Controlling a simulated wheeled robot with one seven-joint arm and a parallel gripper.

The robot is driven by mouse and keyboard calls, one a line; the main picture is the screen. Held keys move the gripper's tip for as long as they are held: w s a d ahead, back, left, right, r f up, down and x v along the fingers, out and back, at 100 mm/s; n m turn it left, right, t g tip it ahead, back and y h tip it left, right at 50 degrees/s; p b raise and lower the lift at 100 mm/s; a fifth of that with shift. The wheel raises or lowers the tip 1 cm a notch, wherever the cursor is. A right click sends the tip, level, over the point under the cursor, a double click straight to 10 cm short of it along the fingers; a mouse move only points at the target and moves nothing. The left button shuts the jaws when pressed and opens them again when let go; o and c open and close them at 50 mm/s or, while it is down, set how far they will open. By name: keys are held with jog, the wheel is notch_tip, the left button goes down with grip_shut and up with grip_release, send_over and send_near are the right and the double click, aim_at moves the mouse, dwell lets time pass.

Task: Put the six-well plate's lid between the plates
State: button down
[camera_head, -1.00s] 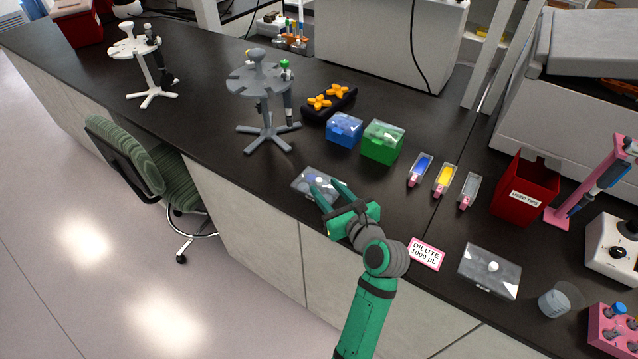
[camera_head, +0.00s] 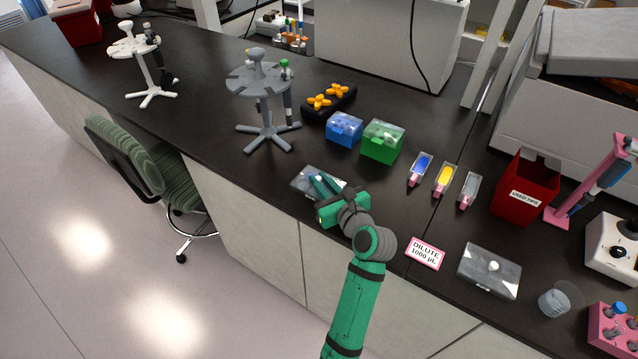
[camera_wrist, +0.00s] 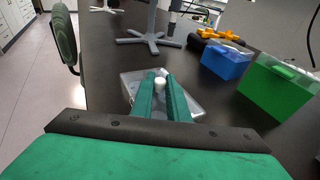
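A clear six-well plate with its lid (camera_head: 302,184) lies flat on the black bench near its front edge, at centre left. In the wrist view a white knob (camera_wrist: 160,82) stands on the lid. My gripper (camera_head: 321,182) reaches over this plate from the front right. Its green fingers are close together, with the knob between their tips in the wrist view (camera_wrist: 161,88). A second lidded plate (camera_head: 480,278) with a white knob (camera_head: 493,266) lies at the right near the front edge. The fingers hide part of the first plate.
Bare bench lies between the plates, with a pink-edged "DILUTE 1000 µL" card (camera_head: 426,253) towards the right. Blue (camera_head: 344,131) and green (camera_head: 381,145) tip boxes stand behind. A grey pipette stand (camera_head: 266,138) is at back left. A red bin (camera_head: 525,182) stands at right.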

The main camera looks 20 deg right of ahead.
jog(key=shift+a+f, duration=0.1)
jog(key=shift+f, duration=0.1)
jog(key=shift+r, duration=0.2)
jog(key=shift+s+r, duration=0.1)
jog(key=shift+r, duration=1.3)
